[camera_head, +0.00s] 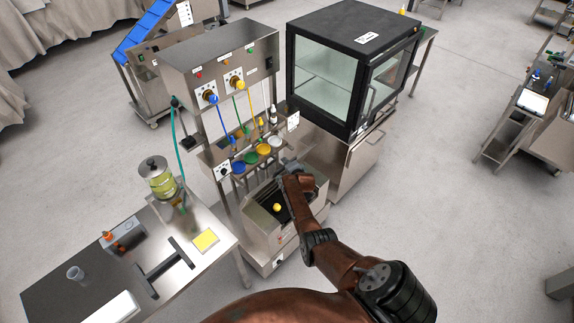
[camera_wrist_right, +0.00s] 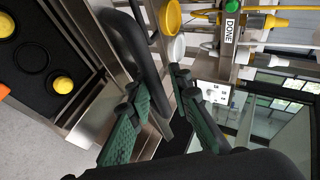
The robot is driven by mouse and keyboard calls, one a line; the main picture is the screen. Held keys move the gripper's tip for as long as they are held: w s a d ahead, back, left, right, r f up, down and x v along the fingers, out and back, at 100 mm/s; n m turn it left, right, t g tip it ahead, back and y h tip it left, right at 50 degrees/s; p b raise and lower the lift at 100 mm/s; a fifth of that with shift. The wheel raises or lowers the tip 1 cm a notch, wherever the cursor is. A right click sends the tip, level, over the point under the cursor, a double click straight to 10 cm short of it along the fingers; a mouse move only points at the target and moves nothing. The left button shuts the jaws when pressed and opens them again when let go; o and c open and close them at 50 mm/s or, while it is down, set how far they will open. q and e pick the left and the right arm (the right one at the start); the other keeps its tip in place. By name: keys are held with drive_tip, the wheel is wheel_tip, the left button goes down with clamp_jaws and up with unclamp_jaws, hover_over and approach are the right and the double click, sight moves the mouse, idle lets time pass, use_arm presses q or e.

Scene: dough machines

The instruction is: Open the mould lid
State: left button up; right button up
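The machine with the mould (camera_head: 259,233) stands in the middle of the head view. Its black tray has round hollows, and yellow balls (camera_head: 277,207) lie in it. The tray also shows at the left of the right wrist view (camera_wrist_right: 32,55), open to sight. Beside it is a steel edge with a black curved handle (camera_wrist_right: 145,55), which I take for the lid's handle. My right gripper (camera_head: 291,168) is over the machine's back right side. In the right wrist view its green fingers (camera_wrist_right: 155,82) are apart, with the handle at or between them; contact is unclear. My left gripper is out of view.
Coloured round cups (camera_head: 251,157) and bottles sit on the shelf just behind the mould. A black glass-doored oven (camera_head: 325,72) stands at the right rear. A steel table (camera_head: 205,262) with a jar (camera_head: 158,180) stands to the left.

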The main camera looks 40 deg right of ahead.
drive_tip(key=shift+o, duration=0.2)
drive_tip(key=shift+s, duration=0.1)
drive_tip(key=shift+s+f, duration=0.1)
drive_tip(key=shift+s+a, duration=0.1)
drive_tip(key=v, duration=1.1)
drive_tip(key=shift+s+r, duration=0.2)
drive_tip(key=shift+r, duration=0.2)
drive_tip(key=shift+f, duration=0.1)
idle(0.3)
